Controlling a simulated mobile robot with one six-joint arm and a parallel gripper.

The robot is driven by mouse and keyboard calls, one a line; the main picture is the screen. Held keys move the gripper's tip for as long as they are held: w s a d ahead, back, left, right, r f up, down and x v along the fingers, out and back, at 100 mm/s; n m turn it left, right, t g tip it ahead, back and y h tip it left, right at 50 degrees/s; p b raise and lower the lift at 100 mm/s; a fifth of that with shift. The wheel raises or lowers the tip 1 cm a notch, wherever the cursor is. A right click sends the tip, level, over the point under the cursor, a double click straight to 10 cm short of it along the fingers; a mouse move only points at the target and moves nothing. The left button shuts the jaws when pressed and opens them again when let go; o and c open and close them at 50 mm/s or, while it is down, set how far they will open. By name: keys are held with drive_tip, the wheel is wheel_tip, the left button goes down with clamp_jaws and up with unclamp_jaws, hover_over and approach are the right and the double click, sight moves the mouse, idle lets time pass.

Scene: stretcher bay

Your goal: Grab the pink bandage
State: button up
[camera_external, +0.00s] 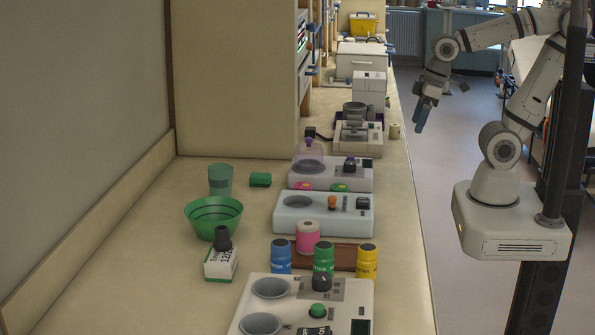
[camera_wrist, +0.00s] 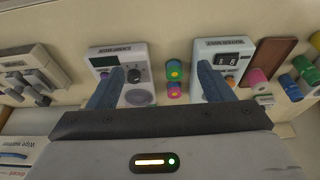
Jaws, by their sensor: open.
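The pink bandage (camera_external: 308,237) is a pink roll with a pale top, standing upright on the counter in front of a white device. In the wrist view it appears as a pink roll (camera_wrist: 258,77) right of my right finger, beside the brown tray. My gripper (camera_external: 422,116) hangs over the floor side of the counter, well away from the roll, with its blue fingers pointing down. In the wrist view my gripper (camera_wrist: 161,66) is open, its fingers spread and empty.
Blue, green and yellow bottles (camera_external: 323,257) stand near the pink roll, by a brown tray (camera_external: 345,256). White devices (camera_external: 323,214) line the counter. A green bowl (camera_external: 213,216) sits at left. Small magenta (camera_wrist: 175,90) and green rolls (camera_wrist: 174,70) lie between the devices.

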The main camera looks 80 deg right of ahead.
drive_tip(key=n+y+b, duration=0.1)
drive_tip(key=n+b, duration=0.2)
drive_tip(key=b, duration=0.3)
approach(306, 234)
drive_tip(key=shift+t, duration=0.4)
drive_tip(key=d+f, duration=0.2)
drive_tip(key=f, duration=0.1)
drive_tip(key=shift+w+d+f, duration=0.15)
drive_tip(key=shift+w+f, duration=0.05)
drive_tip(key=shift+w+a+f, duration=0.1)
drive_tip(key=shift+a+f, duration=0.15)
drive_tip(key=shift+f, duration=0.05)
drive_tip(key=p+x, duration=0.1)
drive_tip(key=x, duration=0.6)
drive_tip(key=shift+d+f+p, duration=0.2)
drive_tip(key=shift+p, duration=0.2)
drive_tip(key=shift+c, duration=0.3)
drive_tip(key=c, duration=1)
